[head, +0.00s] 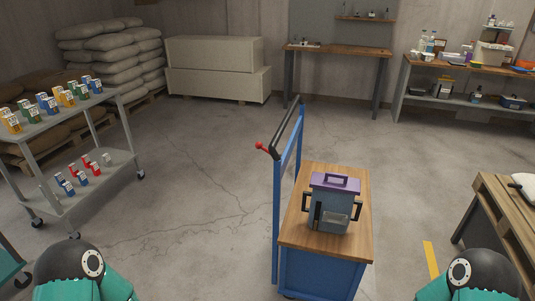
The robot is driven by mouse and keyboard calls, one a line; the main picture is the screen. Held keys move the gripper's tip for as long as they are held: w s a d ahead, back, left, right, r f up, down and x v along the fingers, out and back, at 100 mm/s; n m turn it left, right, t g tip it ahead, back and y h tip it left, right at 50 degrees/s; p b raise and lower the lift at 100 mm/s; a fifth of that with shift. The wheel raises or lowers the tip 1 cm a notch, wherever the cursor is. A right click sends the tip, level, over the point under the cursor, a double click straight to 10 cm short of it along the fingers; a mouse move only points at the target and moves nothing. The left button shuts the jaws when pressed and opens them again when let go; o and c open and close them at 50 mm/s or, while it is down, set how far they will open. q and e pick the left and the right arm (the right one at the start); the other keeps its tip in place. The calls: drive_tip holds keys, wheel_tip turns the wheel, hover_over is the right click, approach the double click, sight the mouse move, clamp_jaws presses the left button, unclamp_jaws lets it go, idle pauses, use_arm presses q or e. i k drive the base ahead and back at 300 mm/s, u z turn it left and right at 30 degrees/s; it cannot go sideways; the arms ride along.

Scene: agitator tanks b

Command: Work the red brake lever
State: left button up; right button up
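The red brake lever (262,146) sticks out to the left from the upright frame of a blue cart (277,215), just below the black push handle (287,128). It is small, with a round red knob at its outer end. Its exact setting cannot be told at this size. Only black and teal links of my two arms show in the bottom corners of the head view. Neither gripper is in view.
A grey-blue box with a purple lid (335,200) stands on the cart's wooden top (301,237). A grey shelf trolley (105,178) with small colored packs is at left. A pallet-wood table (494,196) is at right. The floor left of the cart is clear.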

sight(259, 145)
drive_tip(key=u, duration=0.1)
drive_tip(key=i, duration=1)
drive_tip(key=z, duration=0.05)
